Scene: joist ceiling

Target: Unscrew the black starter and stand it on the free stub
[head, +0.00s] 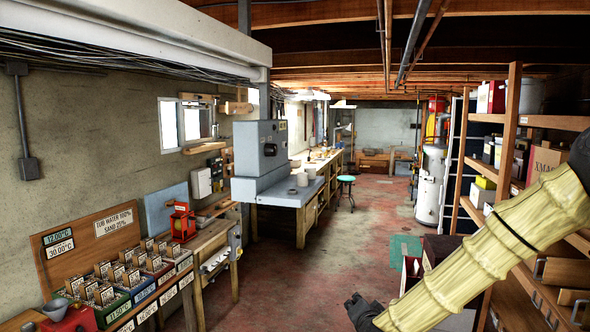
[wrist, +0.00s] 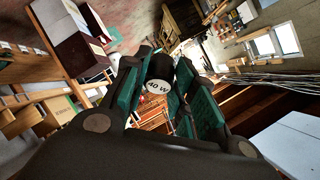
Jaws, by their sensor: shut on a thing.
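The black starter (wrist: 158,70) is a short black cylinder with a white end face reading "40 W". It sits between the green-padded fingers of my gripper (wrist: 155,92) in the wrist view, with the labelled end facing the camera. My gripper is shut on it, and no fixture shows attached to it. In the head view my gripper (head: 362,312) is dark and low at the bottom edge, at the end of my yellow-sleeved arm; the starter cannot be made out there. I cannot identify the free stub in either view.
A grey machine (head: 262,155) stands on a bench at centre left, with small grey round pieces (head: 302,179) beside it. Labelled boxes (head: 108,288) line the left bench. Wooden shelves (head: 512,150) stand at right. The red floor (head: 310,255) between is mostly clear.

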